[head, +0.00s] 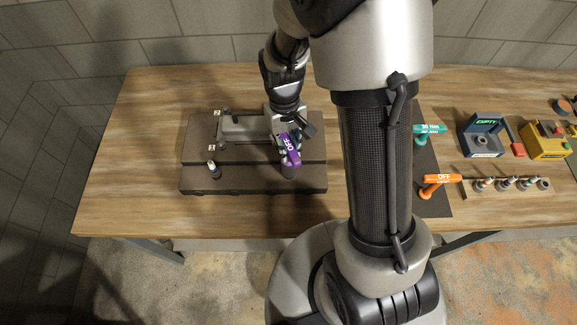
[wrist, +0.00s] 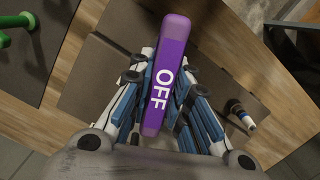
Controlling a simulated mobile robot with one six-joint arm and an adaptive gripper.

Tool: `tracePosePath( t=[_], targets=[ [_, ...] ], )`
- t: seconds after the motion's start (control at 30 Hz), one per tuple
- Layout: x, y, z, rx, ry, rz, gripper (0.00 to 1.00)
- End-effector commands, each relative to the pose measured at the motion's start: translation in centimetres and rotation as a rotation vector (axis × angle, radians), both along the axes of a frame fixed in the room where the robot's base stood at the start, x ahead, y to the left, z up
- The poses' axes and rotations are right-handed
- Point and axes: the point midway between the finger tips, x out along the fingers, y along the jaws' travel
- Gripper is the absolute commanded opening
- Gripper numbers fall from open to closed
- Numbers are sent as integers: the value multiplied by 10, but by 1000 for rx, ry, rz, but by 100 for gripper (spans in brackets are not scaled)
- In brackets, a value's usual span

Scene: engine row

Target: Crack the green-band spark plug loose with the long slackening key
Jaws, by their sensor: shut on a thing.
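My gripper (head: 284,128) is shut on the purple key marked OFF (head: 290,149), over the front right of the dark engine block (head: 240,181). In the wrist view the purple bar (wrist: 170,75) lies between my fingers (wrist: 160,95). The key's lower end points down at the block's front step. I cannot tell whether it sits on a plug there. One spark plug (head: 214,169) stands upright at the left of the same step, and it also shows in the wrist view (wrist: 241,114). Its band colour is too small to tell; no green band is clear.
On a dark mat (head: 435,203) at the right lie an orange OFF key (head: 440,180) and a teal 30 Nm key (head: 430,130). Beyond are a row of several plugs (head: 505,184), a device reading EMPTY (head: 483,135) and a yellow box (head: 546,142). The table's left side is clear.

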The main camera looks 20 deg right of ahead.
Motion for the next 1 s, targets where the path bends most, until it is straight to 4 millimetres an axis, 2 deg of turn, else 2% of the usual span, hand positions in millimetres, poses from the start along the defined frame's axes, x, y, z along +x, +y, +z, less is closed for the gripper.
tracePosePath(
  t=[0.13, 0.23, 0.8, 1.0],
  targets=[
    [0, 0, 1, 0, -1, 14, 0],
    [0, 1, 1, -1, -2, 117, 0],
    [-3, 2, 7, 0, 0, 1211, 0],
    [-3, 2, 6, 0, 0, 1474, 0]
  ],
)
